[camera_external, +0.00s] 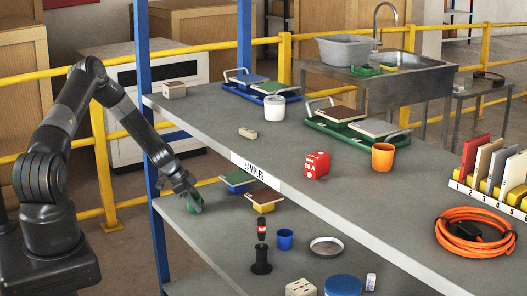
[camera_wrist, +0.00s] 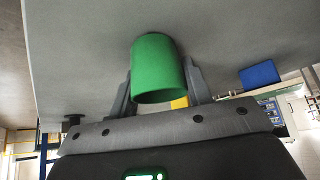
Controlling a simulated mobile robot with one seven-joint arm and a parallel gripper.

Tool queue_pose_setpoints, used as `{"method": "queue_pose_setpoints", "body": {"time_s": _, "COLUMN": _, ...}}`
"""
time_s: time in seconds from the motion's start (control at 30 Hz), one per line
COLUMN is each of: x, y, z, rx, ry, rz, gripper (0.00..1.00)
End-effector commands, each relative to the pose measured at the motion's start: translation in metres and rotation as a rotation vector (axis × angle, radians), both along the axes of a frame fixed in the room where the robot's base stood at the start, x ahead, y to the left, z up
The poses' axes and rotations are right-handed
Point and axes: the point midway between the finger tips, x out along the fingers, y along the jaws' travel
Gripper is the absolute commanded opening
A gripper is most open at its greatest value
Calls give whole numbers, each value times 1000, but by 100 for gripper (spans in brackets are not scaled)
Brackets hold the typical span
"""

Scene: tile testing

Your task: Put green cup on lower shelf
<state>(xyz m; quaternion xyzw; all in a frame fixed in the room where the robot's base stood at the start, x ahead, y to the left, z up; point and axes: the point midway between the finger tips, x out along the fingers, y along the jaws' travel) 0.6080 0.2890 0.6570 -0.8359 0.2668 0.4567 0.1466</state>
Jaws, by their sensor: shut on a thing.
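The green cup (camera_external: 194,204) is at the left part of the grey lower shelf (camera_external: 215,230), under the edge of the upper shelf. My gripper (camera_external: 186,191) reaches in from the left and is shut on the cup. In the wrist view the green cup (camera_wrist: 160,70) sits between the two grey fingers (camera_wrist: 158,92), one on each side. It is at or very near the lower shelf surface; I cannot tell whether its base touches.
The upper shelf (camera_external: 210,100) overhangs close by, with a blue post (camera_external: 155,190) at its left. To the right on the lower shelf are tile boxes (camera_external: 263,199), a black-and-red tool (camera_external: 261,250) and a small blue cup (camera_external: 285,239). An orange cup (camera_external: 383,157) stands above.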

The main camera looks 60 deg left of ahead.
Motion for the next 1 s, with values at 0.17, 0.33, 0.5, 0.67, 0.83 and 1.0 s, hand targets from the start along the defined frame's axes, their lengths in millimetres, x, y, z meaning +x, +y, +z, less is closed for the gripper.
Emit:
{"method": "queue_pose_setpoints", "body": {"time_s": 0.17, "x": 0, "y": 0, "z": 0, "rx": 0, "ry": 0, "rz": -1, "gripper": 21}}
{"method": "queue_pose_setpoints", "body": {"time_s": 0.33, "x": 0, "y": 0, "z": -1, "rx": 0, "ry": 0, "rz": 0, "gripper": 48}}
{"method": "queue_pose_setpoints", "body": {"time_s": 0.5, "x": 0, "y": 0, "z": -1, "rx": 0, "ry": 0, "rz": 0, "gripper": 62}}
{"method": "queue_pose_setpoints", "body": {"time_s": 0.67, "x": 0, "y": 0, "z": -1, "rx": 0, "ry": 0, "rz": 0, "gripper": 67}}
{"method": "queue_pose_setpoints", "body": {"time_s": 0.83, "x": 0, "y": 0, "z": 0, "rx": 1, "ry": -1, "rz": 0, "gripper": 67}}
{"method": "queue_pose_setpoints", "body": {"time_s": 1.0, "x": -8, "y": 7, "z": 16, "rx": 2, "ry": -2, "rz": 1, "gripper": 67}}
